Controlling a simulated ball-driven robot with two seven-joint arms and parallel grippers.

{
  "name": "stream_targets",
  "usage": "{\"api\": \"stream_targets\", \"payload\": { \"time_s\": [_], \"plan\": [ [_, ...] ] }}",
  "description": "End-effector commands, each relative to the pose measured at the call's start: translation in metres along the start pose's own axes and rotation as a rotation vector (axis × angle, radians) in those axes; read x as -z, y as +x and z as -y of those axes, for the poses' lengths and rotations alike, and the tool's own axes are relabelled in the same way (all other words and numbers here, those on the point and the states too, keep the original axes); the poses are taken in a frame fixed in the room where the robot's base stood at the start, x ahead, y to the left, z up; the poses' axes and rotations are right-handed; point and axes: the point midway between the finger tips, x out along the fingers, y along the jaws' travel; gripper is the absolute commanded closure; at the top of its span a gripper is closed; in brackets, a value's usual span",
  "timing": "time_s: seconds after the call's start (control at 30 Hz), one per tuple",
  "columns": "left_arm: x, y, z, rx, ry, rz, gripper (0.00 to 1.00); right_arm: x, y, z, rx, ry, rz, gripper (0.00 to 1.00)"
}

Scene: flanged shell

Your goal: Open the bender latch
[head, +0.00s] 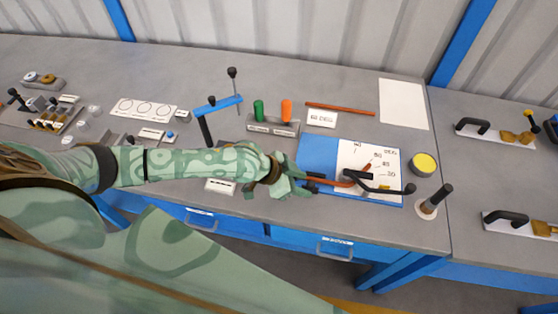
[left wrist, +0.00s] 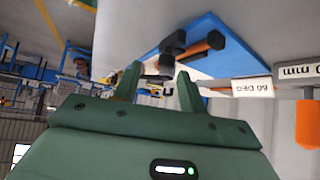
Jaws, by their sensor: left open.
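The bender lies on a blue board (head: 320,153) with a white angle sheet, at the front right of the main bench. Its black handle (head: 385,188) ends in a dark ball, and an orange-brown bar (head: 330,183) runs left from its black body (head: 357,174). My left gripper (head: 300,184) is open at the left end of this bar. In the left wrist view a black block (left wrist: 172,44) shows beyond my open fingertips (left wrist: 157,80), beside an orange part (left wrist: 207,45). I cannot tell which black part is the latch, or whether a finger touches it. My right gripper is out of view.
The bench's front edge is close.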

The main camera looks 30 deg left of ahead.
Motion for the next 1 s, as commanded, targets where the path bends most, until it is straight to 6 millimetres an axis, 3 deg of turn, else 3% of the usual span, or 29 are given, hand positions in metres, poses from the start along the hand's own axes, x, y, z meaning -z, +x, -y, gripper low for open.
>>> {"api": "stream_targets", "payload": {
  "time_s": [0.03,0.2,0.4,0.6,0.83,0.87,1.0],
  "plan": [
    [0.002,-0.017,0.0,0.001,0.003,0.001,0.58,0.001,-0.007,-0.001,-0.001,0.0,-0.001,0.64],
    [0.001,-0.064,-0.001,0.001,0.003,0.002,0.58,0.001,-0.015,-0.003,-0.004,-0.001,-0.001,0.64],
    [0.001,-0.103,-0.002,0.0,0.001,0.0,0.58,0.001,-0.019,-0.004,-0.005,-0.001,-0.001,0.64],
    [0.002,-0.119,-0.003,-0.001,0.001,-0.002,0.58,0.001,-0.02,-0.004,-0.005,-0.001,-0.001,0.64],
    [0.002,-0.12,-0.003,-0.001,0.0,-0.002,0.58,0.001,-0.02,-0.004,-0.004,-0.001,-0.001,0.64],
    [0.002,-0.12,-0.003,-0.001,0.0,-0.002,0.61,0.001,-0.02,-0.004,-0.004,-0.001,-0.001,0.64],
    [0.008,-0.119,0.001,0.004,0.007,-0.014,1.0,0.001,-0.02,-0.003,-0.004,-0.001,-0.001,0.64]
  ]
}}
